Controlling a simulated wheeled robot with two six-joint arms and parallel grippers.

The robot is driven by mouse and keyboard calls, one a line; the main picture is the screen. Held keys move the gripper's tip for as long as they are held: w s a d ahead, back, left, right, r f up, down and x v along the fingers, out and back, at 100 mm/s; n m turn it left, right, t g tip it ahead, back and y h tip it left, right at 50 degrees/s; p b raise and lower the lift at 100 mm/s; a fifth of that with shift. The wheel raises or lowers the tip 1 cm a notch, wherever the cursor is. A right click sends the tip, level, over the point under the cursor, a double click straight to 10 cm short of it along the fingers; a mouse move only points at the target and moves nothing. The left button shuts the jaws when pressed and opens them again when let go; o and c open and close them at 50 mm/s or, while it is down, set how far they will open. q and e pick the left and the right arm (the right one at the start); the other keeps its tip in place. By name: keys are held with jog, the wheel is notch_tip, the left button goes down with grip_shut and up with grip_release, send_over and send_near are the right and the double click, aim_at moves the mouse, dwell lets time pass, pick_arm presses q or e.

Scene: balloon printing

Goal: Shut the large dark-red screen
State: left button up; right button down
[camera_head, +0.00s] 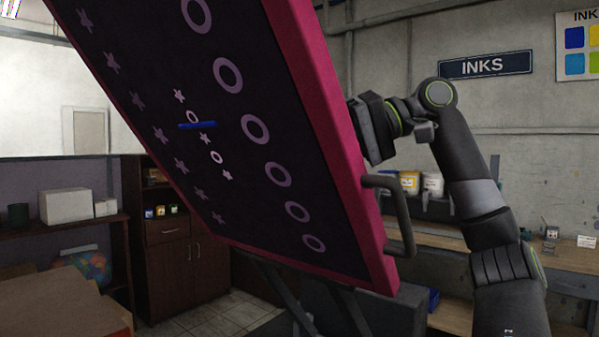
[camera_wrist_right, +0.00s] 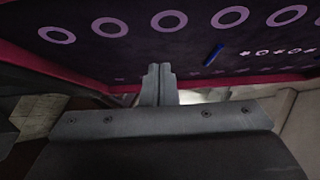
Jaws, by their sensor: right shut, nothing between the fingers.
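The large dark-red screen (camera_head: 372,230) stands raised and steeply tilted across the middle of the head view. Its dark mesh carries pale rings and stars. A grey handle (camera_head: 402,215) sticks out from its lower right edge. My right arm comes in from the right, and its gripper body is at the frame's right edge, with the fingers hidden there. In the right wrist view my right gripper (camera_wrist_right: 159,72) is shut and empty, its fingertips close to the screen's mesh side (camera_wrist_right: 120,45); I cannot tell whether they touch. My left gripper is not in view.
A small blue bar (camera_head: 197,125) shows against the mesh. A workbench (camera_head: 560,252) with ink tubs (camera_head: 432,184) stands behind on the right. A brown cabinet (camera_head: 168,262) and a shelf with a white box (camera_head: 66,206) are at the left. A brown surface (camera_head: 50,305) fills the lower left.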

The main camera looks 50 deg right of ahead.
aim_at(276, 180)
jog(key=a+f, duration=0.1)
jog(key=w+a, duration=0.1)
jog(key=a+f+b, duration=0.1)
jog(key=shift+w+a+f, duration=0.1)
jog(key=shift+w+f, duration=0.2)
jog(key=shift+w, duration=0.05)
jog(key=shift+s+a+f, duration=0.15)
jog(key=shift+a, duration=0.2)
jog(key=shift+s+a+f, duration=0.1)
jog(key=shift+a+f, duration=0.05)
jog(key=shift+a, duration=0.25)
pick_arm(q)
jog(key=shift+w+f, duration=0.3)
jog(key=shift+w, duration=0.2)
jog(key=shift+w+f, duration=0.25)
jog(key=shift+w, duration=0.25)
